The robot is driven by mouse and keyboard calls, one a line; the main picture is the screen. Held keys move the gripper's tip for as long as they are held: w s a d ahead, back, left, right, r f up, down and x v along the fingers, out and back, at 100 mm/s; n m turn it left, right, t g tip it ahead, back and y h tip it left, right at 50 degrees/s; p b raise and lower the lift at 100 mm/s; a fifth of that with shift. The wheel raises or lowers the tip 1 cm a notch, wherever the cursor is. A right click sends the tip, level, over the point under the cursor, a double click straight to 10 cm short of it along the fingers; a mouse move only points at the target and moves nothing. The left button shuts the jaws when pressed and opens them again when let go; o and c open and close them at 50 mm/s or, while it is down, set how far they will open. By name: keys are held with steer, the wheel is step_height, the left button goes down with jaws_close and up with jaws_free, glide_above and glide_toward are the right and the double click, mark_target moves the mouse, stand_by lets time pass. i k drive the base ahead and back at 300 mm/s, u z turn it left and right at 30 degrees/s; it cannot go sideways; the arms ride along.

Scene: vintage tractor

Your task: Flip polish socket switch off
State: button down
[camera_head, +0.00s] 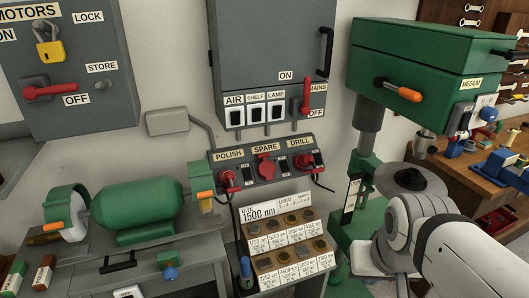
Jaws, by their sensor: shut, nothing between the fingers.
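The grey socket strip (268,182) is fixed low on the wall in the middle of the view. Its POLISH label (228,155) is at the left end. Under it, a red plug (229,182) sits in the polish socket. A small dark switch (247,174) is just right of that plug. The switch is too small to tell which way its rocker is tipped. My arm shows at the lower right, well to the right of the strip. I cannot make out my gripper's fingers.
A green drill press (425,58) stands at the right, near my arm. A rack of labelled blocks (290,240) stands below the strip. A green bench polisher (135,205) is at the left. A grey cabinet with a red MAINS lever (306,97) hangs above.

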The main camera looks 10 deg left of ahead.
mark_target(247, 174)
steer(key=u, duration=0.25)
steer(key=i, duration=0.85)
steer(key=u, duration=0.65)
